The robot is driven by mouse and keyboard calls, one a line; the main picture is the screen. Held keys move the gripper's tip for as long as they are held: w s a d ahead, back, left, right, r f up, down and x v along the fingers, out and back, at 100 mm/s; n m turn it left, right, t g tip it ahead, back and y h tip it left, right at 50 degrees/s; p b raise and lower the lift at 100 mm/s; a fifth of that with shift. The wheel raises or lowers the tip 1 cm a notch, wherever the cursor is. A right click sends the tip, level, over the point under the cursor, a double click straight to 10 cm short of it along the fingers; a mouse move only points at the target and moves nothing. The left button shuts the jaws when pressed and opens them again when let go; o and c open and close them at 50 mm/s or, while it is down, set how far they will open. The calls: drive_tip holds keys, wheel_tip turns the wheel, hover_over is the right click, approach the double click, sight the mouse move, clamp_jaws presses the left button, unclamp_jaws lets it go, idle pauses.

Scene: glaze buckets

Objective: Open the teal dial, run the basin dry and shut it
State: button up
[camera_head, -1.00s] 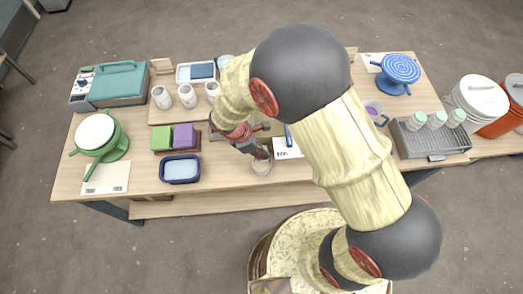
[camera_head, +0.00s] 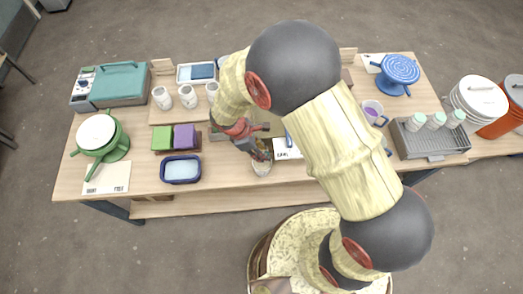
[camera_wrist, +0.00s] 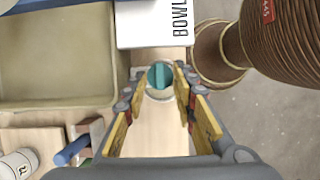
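The teal dial (camera_wrist: 154,77) shows in the wrist view as a round knob with a raised bar across it, set in a pale ring. My gripper (camera_wrist: 181,77) is open, with one yellow-padded finger on each side of the dial; I cannot tell whether they touch it. The beige basin (camera_wrist: 60,103) lies to the left of the dial in the wrist view, partly cut off by the frame edge. In the head view my gripper (camera_head: 262,152) points down near the table's front edge, and my arm hides much of the area behind it.
A white card marked BOWL (camera_wrist: 150,22) lies beside the dial. A blue-handled tool (camera_wrist: 72,151) is near the basin. A blue tray (camera_head: 180,181), green and purple blocks (camera_head: 163,139) and white cups (camera_head: 187,96) stand to the left; a grey rack (camera_head: 440,148) stands right.

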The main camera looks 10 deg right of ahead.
drive_tip(key=v, duration=1.2)
idle(0.5)
